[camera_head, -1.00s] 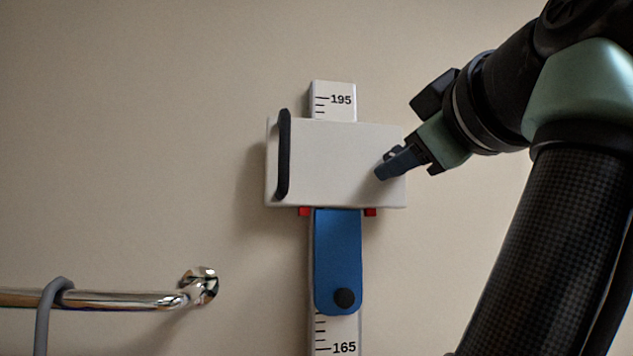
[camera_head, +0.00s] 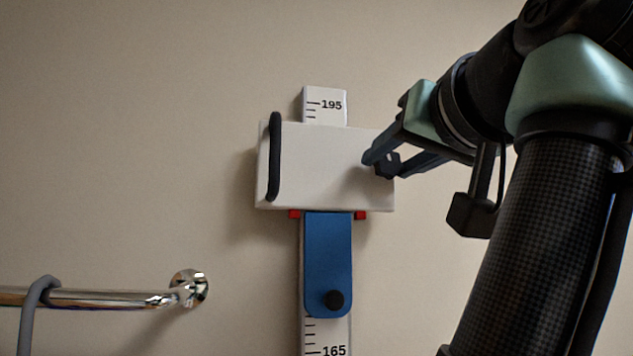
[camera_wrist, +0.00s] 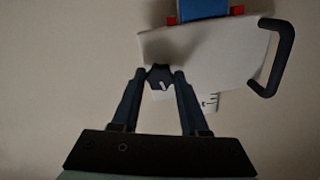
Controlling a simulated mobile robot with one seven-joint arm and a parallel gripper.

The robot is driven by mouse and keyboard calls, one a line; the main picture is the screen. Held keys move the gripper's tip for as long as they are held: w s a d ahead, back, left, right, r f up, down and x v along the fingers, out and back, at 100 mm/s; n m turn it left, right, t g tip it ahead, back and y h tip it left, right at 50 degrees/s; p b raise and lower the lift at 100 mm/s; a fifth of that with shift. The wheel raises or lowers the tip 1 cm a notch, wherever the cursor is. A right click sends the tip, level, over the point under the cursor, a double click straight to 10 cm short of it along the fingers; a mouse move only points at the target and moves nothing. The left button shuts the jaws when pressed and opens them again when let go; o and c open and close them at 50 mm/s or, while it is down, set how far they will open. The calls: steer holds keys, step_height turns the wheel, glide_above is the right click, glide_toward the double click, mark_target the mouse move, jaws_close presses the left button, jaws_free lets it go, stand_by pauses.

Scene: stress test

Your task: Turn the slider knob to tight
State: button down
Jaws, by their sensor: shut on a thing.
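A white slider box (camera_head: 325,165) sits across the upper part of a vertical height scale (camera_head: 324,106). A small dark knob (camera_head: 388,167) is at the box's right end; it also shows in the wrist view (camera_wrist: 158,76), with a short white mark on it. My gripper (camera_head: 376,165) reaches in from the right, its two fingers on either side of the knob and shut on it. In the wrist view my gripper (camera_wrist: 159,78) has both fingertips against the knob's sides. No lettering around the knob can be read.
A black handle (camera_head: 274,157) stands on the box's left side. Below hang a blue plate (camera_head: 328,250) with a black round button (camera_head: 333,300) and small red tabs (camera_head: 360,215). A chrome rail (camera_head: 110,298) with a grey hook (camera_head: 30,310) is at lower left. The wall is otherwise bare.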

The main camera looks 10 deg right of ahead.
steer(key=shift+s+r+m, duration=0.1)
steer(key=shift+r+m, duration=0.1)
steer(key=shift+m, duration=1.1)
steer(key=c, duration=0.6)
jaws_free()
steer(key=shift+o, duration=0.9)
steer(key=shift+f, duration=0.1)
steer(key=shift+f, duration=0.1)
